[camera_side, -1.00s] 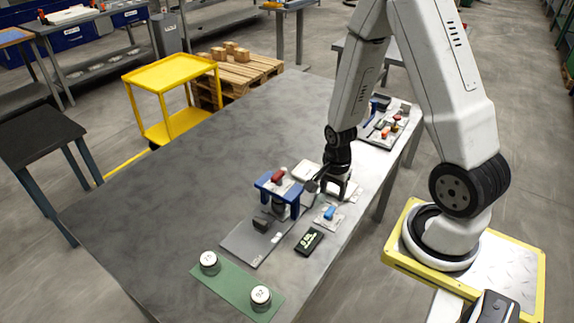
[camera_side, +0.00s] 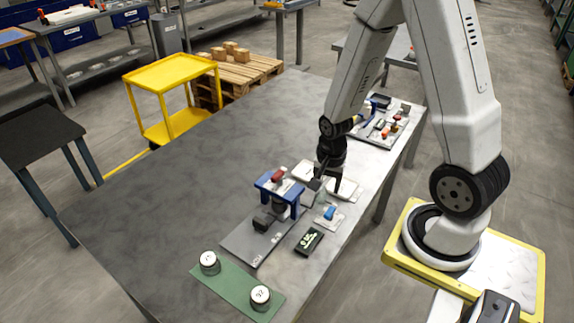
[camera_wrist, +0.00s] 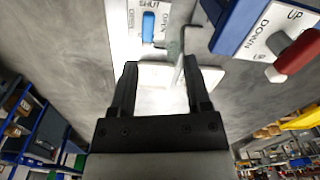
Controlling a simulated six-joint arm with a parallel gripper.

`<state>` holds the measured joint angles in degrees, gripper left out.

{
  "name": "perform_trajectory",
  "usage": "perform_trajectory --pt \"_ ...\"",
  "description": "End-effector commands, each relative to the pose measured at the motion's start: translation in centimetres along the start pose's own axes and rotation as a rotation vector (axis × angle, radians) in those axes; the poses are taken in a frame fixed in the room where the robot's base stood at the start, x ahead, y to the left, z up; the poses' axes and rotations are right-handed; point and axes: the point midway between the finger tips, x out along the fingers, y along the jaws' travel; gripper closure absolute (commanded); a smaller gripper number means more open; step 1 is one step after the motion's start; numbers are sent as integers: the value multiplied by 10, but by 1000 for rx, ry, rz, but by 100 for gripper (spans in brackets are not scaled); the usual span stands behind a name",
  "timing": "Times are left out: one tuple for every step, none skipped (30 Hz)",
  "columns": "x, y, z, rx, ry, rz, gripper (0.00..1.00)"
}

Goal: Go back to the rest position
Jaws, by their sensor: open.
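My gripper (camera_side: 328,187) is open and empty, pointing down just right of the blue press frame (camera_side: 265,184). In the wrist view, its two dark fingers (camera_wrist: 160,72) stand apart with nothing held between them. The press carries a red-ended lever (camera_side: 277,175). The wrist view shows the red lever end (camera_wrist: 298,52) beside a white plate marked UP and DOWN. A blue valve handle (camera_side: 329,213) sits on a white plate in front of the gripper. It shows in the wrist view (camera_wrist: 148,27) near OPEN and SHUT labels. Exact fingertip height is unclear.
A small display (camera_side: 309,241) lies near the table's front edge. Two white-lidded dark jars (camera_side: 209,262) (camera_side: 261,297) stand on a green mat (camera_side: 232,287). A tray of small parts (camera_side: 378,130) is at the far right. The table's left side is clear.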

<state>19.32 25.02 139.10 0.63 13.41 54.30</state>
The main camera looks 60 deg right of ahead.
Motion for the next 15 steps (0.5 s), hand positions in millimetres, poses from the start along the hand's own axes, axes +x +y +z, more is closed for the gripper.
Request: perform_trajectory --pt "-8 -6 5 -83 9 -14 38" --pt "-12 -8 8 -136 13 -20 38" --pt "-19 -12 13 -209 20 -29 38" --pt "-23 -14 16 -266 25 -36 38" --pt "-28 -17 20 -323 30 -42 38" --pt "-34 -20 25 -400 38 -51 38" --pt "-39 -22 29 -456 44 -58 38" --pt "-43 -24 33 -513 50 -64 38" --pt "-49 -26 38 -589 59 -72 38" --pt "-54 -28 42 -647 66 -78 38" --pt "-58 -29 46 -704 72 -83 38" --pt "-63 -31 51 -780 81 -91 38" --pt "-68 -33 55 -835 90 -97 38" --pt "-72 -34 59 -888 97 -102 38" --pt "-76 -35 64 -957 106 -108 38"
